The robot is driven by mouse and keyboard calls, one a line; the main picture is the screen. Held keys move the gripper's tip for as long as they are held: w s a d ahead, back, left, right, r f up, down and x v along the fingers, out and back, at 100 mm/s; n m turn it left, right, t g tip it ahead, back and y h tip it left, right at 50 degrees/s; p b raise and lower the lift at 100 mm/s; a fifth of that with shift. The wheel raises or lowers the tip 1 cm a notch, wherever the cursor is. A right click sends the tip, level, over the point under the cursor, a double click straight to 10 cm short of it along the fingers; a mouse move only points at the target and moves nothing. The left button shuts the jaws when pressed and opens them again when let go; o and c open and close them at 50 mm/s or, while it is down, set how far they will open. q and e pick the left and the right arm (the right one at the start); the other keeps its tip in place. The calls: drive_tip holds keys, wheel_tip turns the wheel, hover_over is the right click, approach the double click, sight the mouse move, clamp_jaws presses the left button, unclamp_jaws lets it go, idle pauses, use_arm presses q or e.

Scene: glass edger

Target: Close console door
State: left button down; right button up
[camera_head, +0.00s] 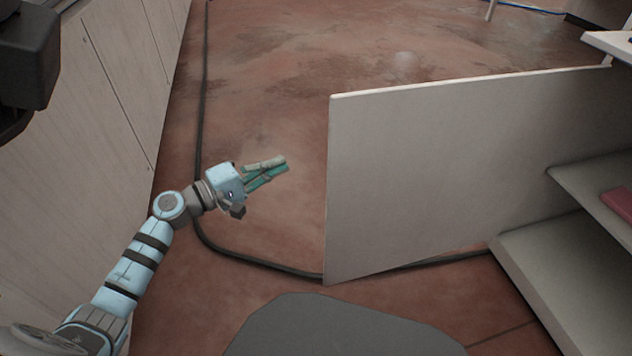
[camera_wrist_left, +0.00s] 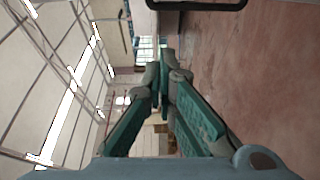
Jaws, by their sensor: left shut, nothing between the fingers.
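The console door (camera_head: 450,165) is a flat pale panel, standing wide open in the head view. Its right side meets the console (camera_head: 560,260), whose shelves show at the right edge. My left gripper (camera_head: 284,164) is shut and empty, to the left of the door's free edge with a gap between them. In the left wrist view its green-padded fingers (camera_wrist_left: 167,62) come together at the tips with nothing between them. The door cannot be made out in the left wrist view. My right gripper is not in view.
A pale panelled cabinet wall (camera_head: 120,90) runs along the left. A dark cable (camera_head: 203,120) lies on the reddish floor (camera_head: 290,60) and passes under the door. A red object (camera_head: 620,203) lies on a console shelf. The floor between wall and door is otherwise clear.

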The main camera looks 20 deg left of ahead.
use_arm(q)
drive_tip(key=x, duration=1)
drive_tip(key=s+d, duration=0.2)
drive_tip(key=s, duration=0.1)
drive_tip(key=shift+s+r, duration=0.15)
drive_tip(key=shift+s, duration=0.1)
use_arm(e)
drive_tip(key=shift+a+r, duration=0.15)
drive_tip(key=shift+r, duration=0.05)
